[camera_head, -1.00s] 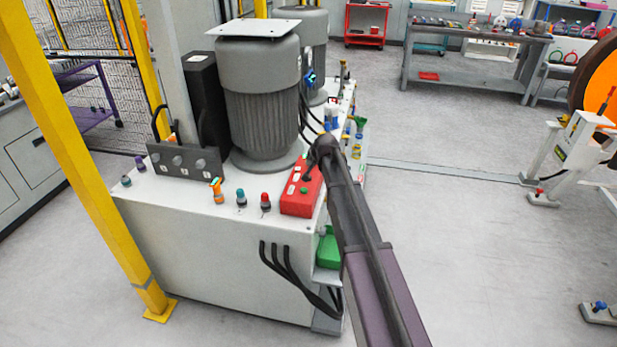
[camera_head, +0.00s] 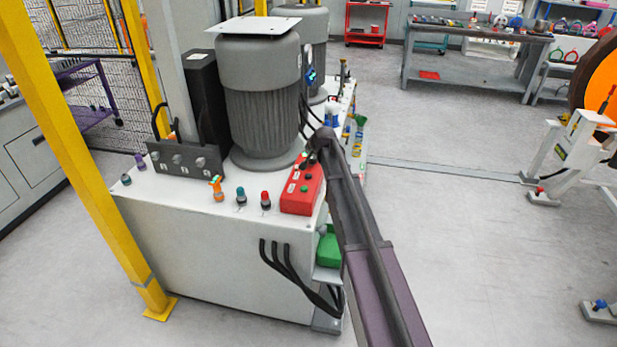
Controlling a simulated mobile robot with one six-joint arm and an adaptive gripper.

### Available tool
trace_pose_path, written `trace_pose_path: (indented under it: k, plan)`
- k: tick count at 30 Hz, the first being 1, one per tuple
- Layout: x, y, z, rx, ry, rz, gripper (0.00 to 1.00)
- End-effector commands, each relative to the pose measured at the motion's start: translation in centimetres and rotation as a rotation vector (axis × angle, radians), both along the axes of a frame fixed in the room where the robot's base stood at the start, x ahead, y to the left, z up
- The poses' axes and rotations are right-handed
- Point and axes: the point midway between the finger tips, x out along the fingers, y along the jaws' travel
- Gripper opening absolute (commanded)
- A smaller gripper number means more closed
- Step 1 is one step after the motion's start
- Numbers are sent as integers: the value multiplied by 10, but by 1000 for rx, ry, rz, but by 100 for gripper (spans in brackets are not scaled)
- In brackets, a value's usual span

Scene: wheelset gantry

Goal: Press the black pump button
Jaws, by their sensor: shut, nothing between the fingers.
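A red control box (camera_head: 298,197) sits on the front right part of the white machine top, beside the big grey motor. It carries small green buttons and white labels. I cannot make out a black button for certain; the dark parts there blend with my gripper. My arm reaches in from the lower right and bends down at its far end. My gripper (camera_head: 304,164) is a small dark shape over the rear half of the red box, shut and empty. Whether it touches the box I cannot tell.
The grey motor (camera_head: 262,100) stands close behind and left of the box. Small coloured knobs (camera_head: 241,196) stand to its left, and a black valve block (camera_head: 185,160) farther left. A yellow post (camera_head: 75,150) rises at the left.

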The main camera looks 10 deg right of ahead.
Motion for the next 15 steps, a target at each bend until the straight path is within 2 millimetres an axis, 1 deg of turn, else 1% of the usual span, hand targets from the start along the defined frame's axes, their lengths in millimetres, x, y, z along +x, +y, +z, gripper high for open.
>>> trace_pose_path:
  k: [1, 15]
  plan:
    - [0, 0, -5, 0, 0, 0, 0]
    - [0, 0, -42, 0, 0, 0, 0]
